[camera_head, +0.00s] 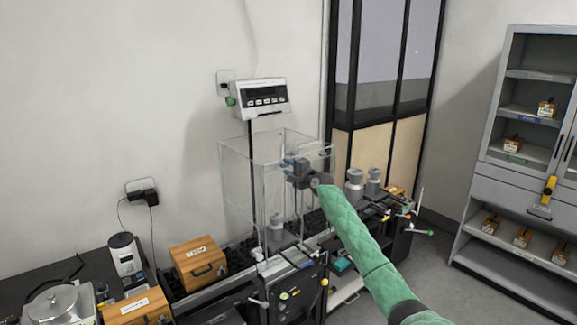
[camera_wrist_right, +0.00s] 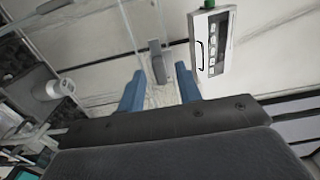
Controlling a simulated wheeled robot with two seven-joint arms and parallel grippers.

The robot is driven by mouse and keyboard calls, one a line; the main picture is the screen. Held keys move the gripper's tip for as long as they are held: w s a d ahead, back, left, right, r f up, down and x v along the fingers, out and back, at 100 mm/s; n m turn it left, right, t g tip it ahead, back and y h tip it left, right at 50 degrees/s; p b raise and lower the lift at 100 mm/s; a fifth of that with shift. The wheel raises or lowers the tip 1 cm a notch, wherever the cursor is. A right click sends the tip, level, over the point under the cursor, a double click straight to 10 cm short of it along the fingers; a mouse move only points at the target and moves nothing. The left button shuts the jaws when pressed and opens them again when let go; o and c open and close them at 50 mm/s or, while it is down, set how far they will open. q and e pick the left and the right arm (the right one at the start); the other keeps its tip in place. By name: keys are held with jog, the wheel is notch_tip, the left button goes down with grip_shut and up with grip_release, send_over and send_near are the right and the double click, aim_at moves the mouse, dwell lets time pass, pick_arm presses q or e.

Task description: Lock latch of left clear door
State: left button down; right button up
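A clear glass-like box (camera_head: 240,185) with see-through walls stands on the balance at the middle of the head view. I cannot tell its left door apart from the other panels. My right gripper (camera_head: 286,163) is at the upper right part of this box, fingers pointing left. In the right wrist view its two blue fingers (camera_wrist_right: 159,82) are apart. A small grey latch-like piece (camera_wrist_right: 157,62) shows between and just beyond the fingertips, on a clear panel. I cannot tell whether a finger touches it. My left gripper is not in view.
A display (camera_head: 259,97) stands on a pole above the box, and shows close to the right finger in the wrist view (camera_wrist_right: 211,40). A grey weight (camera_head: 276,228) stands inside the box. Wooden boxes (camera_head: 198,262) are to the left; more weights (camera_head: 354,186) stand to the right.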

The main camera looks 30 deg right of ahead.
jog(key=shift+w, duration=0.2)
grip_shut()
jog(key=shift+f, duration=0.1)
